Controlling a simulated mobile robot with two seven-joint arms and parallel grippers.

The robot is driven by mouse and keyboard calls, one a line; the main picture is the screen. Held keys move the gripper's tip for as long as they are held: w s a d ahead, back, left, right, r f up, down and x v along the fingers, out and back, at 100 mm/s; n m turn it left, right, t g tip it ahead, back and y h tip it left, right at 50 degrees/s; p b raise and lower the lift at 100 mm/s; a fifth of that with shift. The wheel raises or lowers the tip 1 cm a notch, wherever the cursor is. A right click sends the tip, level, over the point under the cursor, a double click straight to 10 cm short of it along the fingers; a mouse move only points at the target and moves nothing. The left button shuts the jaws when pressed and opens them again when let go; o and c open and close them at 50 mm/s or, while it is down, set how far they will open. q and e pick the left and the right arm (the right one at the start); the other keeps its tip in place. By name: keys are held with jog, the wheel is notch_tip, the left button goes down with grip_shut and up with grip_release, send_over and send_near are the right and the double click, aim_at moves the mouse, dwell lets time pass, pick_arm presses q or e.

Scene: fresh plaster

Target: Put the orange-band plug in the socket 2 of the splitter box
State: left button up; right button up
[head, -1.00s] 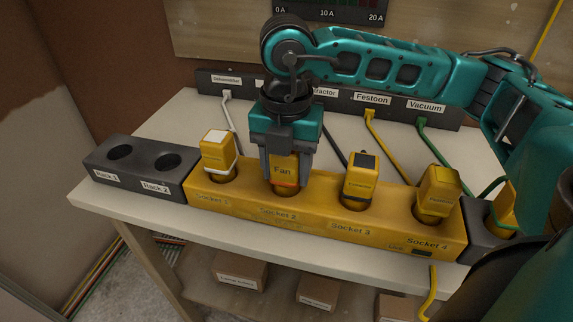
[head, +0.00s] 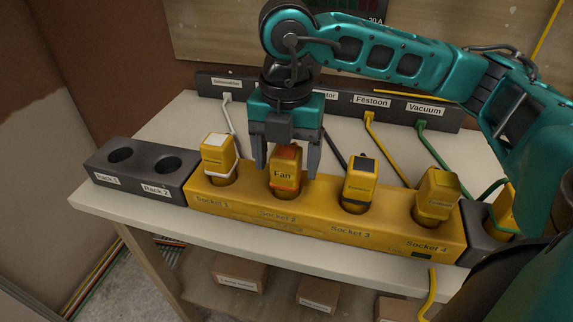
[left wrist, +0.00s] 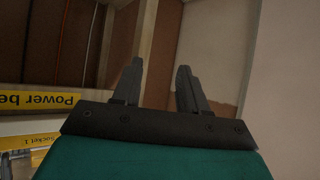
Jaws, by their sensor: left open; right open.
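The orange-band plug (head: 284,172), a yellow block labelled "Fan" with an orange top, stands upright in socket 2 of the yellow splitter box (head: 315,224). My right gripper (head: 286,170) is open, its fingers on either side of the plug with gaps showing. A white-topped plug (head: 218,154) stands in socket 1, a black-topped plug (head: 360,180) in socket 3, and another yellow plug (head: 437,192) in socket 4. My left gripper (left wrist: 158,88) is open and empty in the left wrist view; it is outside the head view.
A dark rack (head: 140,168) with two empty holes adjoins the box on the left. Behind, cords run to a dark labelled strip (head: 212,86). A further yellow plug (head: 500,212) stands at the right. The white bench (head: 160,128) is clear at back left.

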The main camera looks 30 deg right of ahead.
notch_tip(320, 180, up, 9)
jog(key=shift+f+p, duration=0.2)
jog(key=shift+p, duration=0.3)
jog(key=shift+r, duration=0.5)
pick_arm(q)
jog(key=shift+s+a, duration=0.3)
jog(key=shift+a, duration=0.05)
jog(key=shift+r, duration=0.1)
pick_arm(e)
jog(key=shift+s, duration=0.1)
